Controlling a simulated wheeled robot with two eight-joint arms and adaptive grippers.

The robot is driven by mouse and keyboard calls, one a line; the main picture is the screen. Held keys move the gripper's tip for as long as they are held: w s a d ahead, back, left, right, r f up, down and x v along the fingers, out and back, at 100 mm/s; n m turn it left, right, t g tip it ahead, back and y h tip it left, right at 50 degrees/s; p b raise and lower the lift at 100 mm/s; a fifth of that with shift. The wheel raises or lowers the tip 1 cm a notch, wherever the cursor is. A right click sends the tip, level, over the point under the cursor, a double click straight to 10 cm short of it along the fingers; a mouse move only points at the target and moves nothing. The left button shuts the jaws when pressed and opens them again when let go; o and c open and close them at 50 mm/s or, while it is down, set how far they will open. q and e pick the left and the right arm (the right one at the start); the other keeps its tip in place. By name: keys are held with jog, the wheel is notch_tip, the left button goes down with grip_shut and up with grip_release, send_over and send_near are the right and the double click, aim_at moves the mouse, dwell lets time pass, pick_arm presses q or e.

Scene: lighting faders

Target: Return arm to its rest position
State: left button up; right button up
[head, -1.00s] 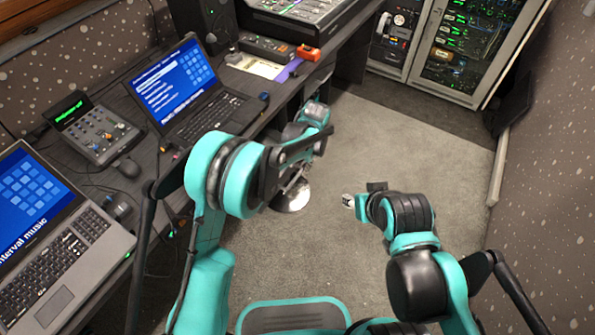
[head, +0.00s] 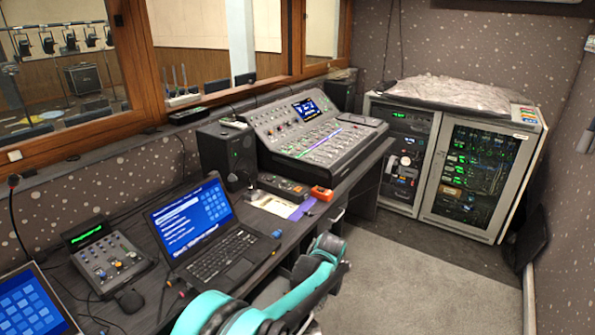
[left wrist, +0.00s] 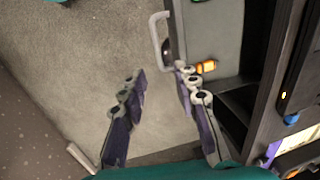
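My left arm (head: 285,300) comes up from the bottom of the head view, beside the front edge of the desk (head: 350,180). Its gripper is not clearly seen there. In the left wrist view my left gripper (left wrist: 165,110) has its two fingers spread apart, with bare carpet between them and nothing held. My right arm and gripper are outside both current views. The lighting console (head: 315,130) with its faders stands on the desk, apart from my left arm.
A laptop (head: 205,235), a small mixer (head: 105,260), a black speaker (head: 227,155) and an orange item (head: 322,193) stand on the desk. An equipment rack (head: 470,175) stands at the back. The carpet (head: 430,280) right of the desk is clear.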

pick_arm(q)
jog(key=s+a+r+n+t+h, duration=0.1)
jog(key=s+a+r+n, duration=0.1)
jog(key=s+a+r, duration=0.4)
jog(key=s+a+r+n+t, duration=0.15)
jog(key=s+a+r, duration=0.25)
jog(key=a+r, duration=0.45)
jog(key=s+a+f+n+t, duration=0.1)
jog(key=s+a, duration=0.3)
jog(key=s, duration=0.3)
jog(key=s+a+n+t, duration=0.2)
jog(key=s+a, duration=0.3)
jog(key=s, duration=0.2)
jog(key=shift+f+h, duration=0.3)
jog(key=shift+f, duration=0.1)
